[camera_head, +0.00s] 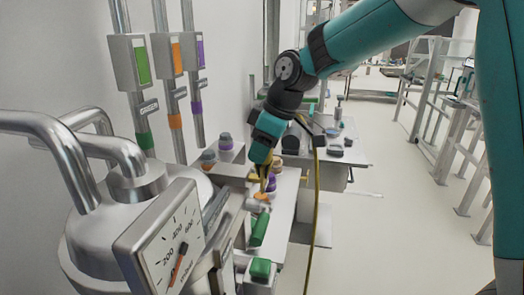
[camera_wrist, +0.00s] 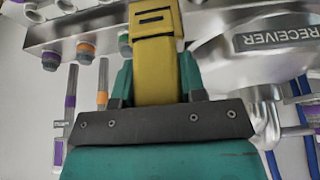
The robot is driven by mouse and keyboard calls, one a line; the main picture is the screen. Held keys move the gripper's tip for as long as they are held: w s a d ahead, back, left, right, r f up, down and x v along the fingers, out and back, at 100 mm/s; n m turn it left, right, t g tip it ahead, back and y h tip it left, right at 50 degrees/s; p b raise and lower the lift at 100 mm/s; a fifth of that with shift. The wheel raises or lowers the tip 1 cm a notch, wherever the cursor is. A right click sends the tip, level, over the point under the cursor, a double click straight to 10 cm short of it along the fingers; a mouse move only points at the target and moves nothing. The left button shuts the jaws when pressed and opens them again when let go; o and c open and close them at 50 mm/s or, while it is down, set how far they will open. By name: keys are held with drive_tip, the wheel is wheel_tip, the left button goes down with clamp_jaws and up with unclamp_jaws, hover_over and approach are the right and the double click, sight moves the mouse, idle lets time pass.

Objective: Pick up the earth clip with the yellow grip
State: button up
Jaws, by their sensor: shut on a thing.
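The earth clip with the yellow grip (camera_wrist: 155,72) fills the middle of the wrist view, with a dark slot mark on its yellow head. My gripper (camera_wrist: 157,84) is shut on the yellow grip, one finger on each side. In the head view my gripper (camera_head: 264,168) points down over the narrow bench. The clip shows there only as a thin yellow piece at the fingertips. A yellow-green cable (camera_head: 317,200) loops from near my wrist down towards the floor. I cannot tell whether the clip touches anything below.
A large tank with pipes and a gauge (camera_head: 166,240) stands at the front left. Green, orange and purple marked poles line the wall. Green blocks (camera_head: 260,268) and coloured fittings sit along the bench. A metal vessel labelled RECEIVER (camera_wrist: 280,36) is close by.

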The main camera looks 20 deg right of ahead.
wheel_tip(320, 180, up, 20)
drive_tip(key=p, duration=0.3)
idle(0.5)
